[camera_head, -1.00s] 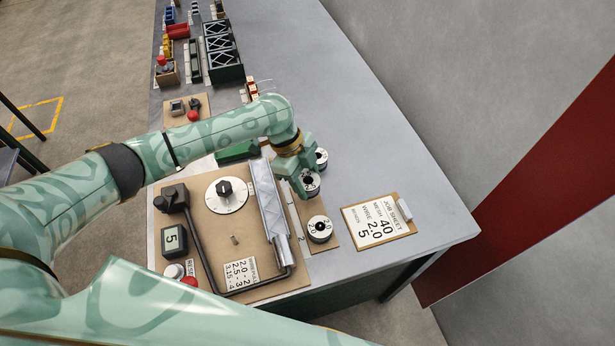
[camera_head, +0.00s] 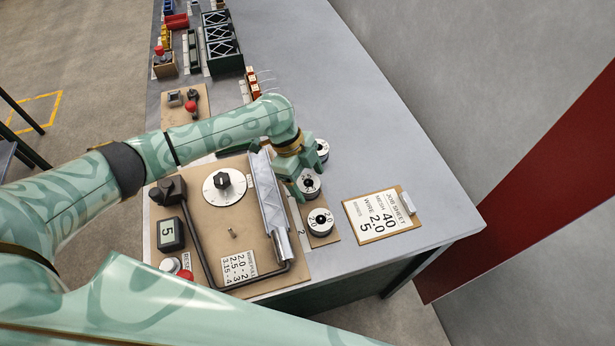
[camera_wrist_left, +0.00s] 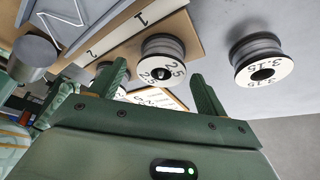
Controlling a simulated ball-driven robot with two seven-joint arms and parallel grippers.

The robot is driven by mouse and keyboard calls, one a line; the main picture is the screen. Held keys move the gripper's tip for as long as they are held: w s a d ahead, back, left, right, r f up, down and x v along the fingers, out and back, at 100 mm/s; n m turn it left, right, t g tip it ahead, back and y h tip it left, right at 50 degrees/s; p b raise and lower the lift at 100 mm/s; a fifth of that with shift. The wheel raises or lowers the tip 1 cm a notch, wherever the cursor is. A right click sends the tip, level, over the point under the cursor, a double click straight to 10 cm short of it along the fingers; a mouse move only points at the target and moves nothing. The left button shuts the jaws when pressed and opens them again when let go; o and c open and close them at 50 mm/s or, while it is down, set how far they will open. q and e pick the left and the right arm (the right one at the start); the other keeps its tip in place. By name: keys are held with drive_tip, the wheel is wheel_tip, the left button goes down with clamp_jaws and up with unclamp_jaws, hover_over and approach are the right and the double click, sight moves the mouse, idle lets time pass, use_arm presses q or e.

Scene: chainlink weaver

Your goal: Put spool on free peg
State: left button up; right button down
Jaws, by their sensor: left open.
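Three dark wire spools with white faces stand in a row right of the winding fixture. The 2.0 spool (camera_head: 320,222) is nearest, the 2.5 spool (camera_head: 311,185) is in the middle, and the 3.15 spool (camera_head: 322,150) is farthest. My left gripper (camera_head: 296,182) is open and empty beside the 2.5 spool. In the left wrist view, the 2.5 spool (camera_wrist_left: 162,54) appears between the spread fingers, and the 3.15 spool (camera_wrist_left: 262,62) is apart to the right. A small bare peg (camera_head: 232,233) stands on the fixture board. My right gripper is out of view.
The brown fixture board (camera_head: 205,245) carries a dial (camera_head: 224,187), a dark bent crank bar and a metal channel (camera_head: 268,195) close to my left gripper. A job sheet clipboard (camera_head: 381,214) lies to the right.

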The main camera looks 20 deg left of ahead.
use_arm(q)
drive_tip(key=p+v, duration=0.4)
drive_tip(key=v, duration=1.2)
drive_tip(key=shift+r, duration=0.15)
